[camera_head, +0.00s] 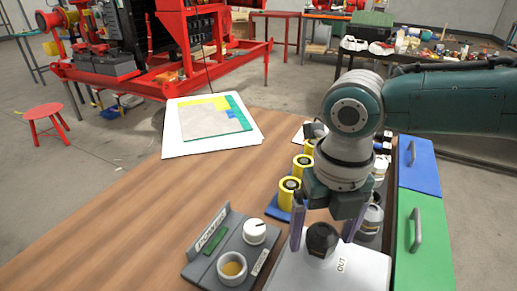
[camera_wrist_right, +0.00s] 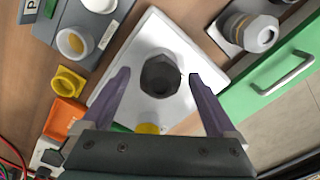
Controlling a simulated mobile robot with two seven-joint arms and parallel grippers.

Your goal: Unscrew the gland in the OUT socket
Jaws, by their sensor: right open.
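The gland (camera_head: 322,240) is a dark, many-sided cap standing on a white block (camera_head: 350,268) marked OUT at the front of the table. It also shows in the right wrist view (camera_wrist_right: 160,76), near the middle of the white block's top (camera_wrist_right: 182,50). My right gripper (camera_head: 324,243) points down over the block with its purple fingers apart, one on each side of the gland. In the wrist view the open fingers (camera_wrist_right: 158,78) show gaps to the gland. The socket under the gland is hidden. My left gripper is in neither view.
A grey POWER panel (camera_head: 210,262) with a white knob and a cup stands left of the block. Yellow cylinders (camera_head: 290,190) stand behind it. Green (camera_head: 420,235) and blue (camera_head: 418,165) drawer fronts lie to the right. The table's left part is clear.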

